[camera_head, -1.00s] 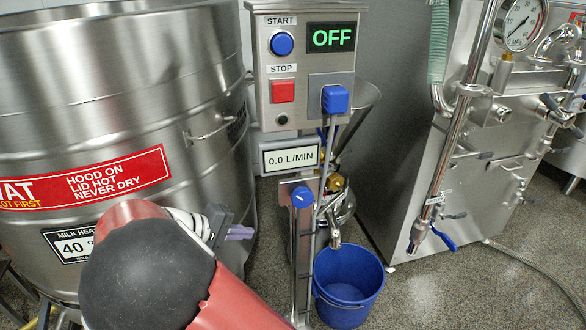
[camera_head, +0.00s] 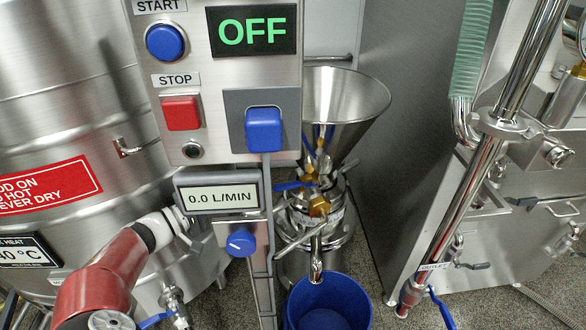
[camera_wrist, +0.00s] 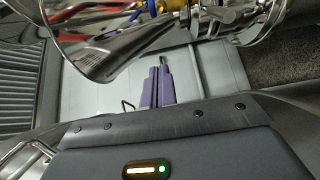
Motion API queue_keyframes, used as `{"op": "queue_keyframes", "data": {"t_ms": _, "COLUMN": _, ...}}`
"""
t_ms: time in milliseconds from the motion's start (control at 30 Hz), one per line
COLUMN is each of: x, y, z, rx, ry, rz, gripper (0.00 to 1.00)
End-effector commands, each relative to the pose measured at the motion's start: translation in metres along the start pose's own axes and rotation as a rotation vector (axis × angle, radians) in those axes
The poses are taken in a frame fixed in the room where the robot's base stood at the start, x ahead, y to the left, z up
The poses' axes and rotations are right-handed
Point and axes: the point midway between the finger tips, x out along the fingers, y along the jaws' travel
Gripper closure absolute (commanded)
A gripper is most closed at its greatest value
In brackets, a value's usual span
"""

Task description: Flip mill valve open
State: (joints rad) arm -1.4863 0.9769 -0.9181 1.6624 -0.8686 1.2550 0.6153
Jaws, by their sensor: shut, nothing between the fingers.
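The mill, with a steel funnel hopper (camera_head: 345,105), stands behind the control box in the head view. A brass valve (camera_head: 318,205) with a blue lever (camera_head: 290,186) sits on it below the hopper, above a steel spout. In the wrist view the shiny hopper (camera_wrist: 105,50) fills the upper left, and a brass fitting (camera_wrist: 172,5) shows at the top edge. My gripper (camera_wrist: 158,85) has its purple fingers together and empty, apart from the hopper in that picture. In the head view my fingertips are hidden behind the control box.
The control box (camera_head: 230,85) reads OFF and stands on a post in front of the mill. A blue bucket (camera_head: 328,305) is under the spout. A steel vat (camera_head: 70,110) is at left, a large steel cabinet (camera_head: 400,130) at right.

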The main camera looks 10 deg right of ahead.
Motion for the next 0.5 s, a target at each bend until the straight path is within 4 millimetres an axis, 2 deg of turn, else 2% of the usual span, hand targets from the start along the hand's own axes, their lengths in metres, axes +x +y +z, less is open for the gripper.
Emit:
{"op": "queue_keyframes", "data": {"t_ms": 167, "x": 0.0097, "y": 0.0008, "z": -0.0015, "rx": 0.002, "ry": 0.007, "rz": 0.010, "gripper": 1.00}}
{"op": "queue_keyframes", "data": {"t_ms": 500, "x": 0.0105, "y": 0.0008, "z": -0.0012, "rx": 0.002, "ry": 0.005, "rz": 0.010, "gripper": 1.00}}
